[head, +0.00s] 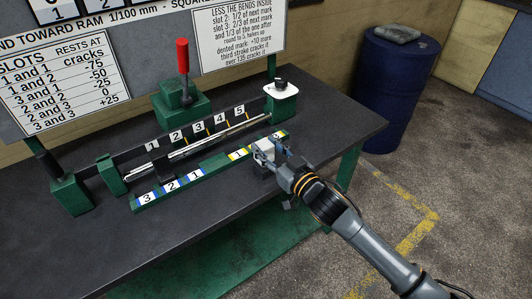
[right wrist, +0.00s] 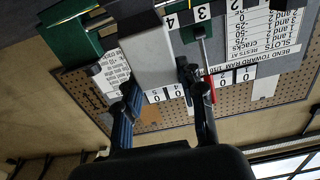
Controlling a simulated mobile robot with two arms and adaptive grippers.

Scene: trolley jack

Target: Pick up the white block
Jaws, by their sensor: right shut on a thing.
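The white block (head: 264,146) is at the right end of the green numbered rail, in front of the bench fixture. My right gripper (head: 270,153) reaches it from the lower right and is shut on it, with fingers on both sides. In the right wrist view the block (right wrist: 147,55) shows large and pale grey between the fingertips (right wrist: 158,82). I cannot tell whether it touches the bench or the rail. My left gripper is not in view.
The green rail (head: 172,191) with number tiles runs along the dark bench (head: 110,235). Behind it stand slots numbered 1 to 5 and a red-handled lever (head: 183,57). A white-topped knob (head: 281,90) is nearby. A blue drum (head: 392,95) stands right. The bench's front is clear.

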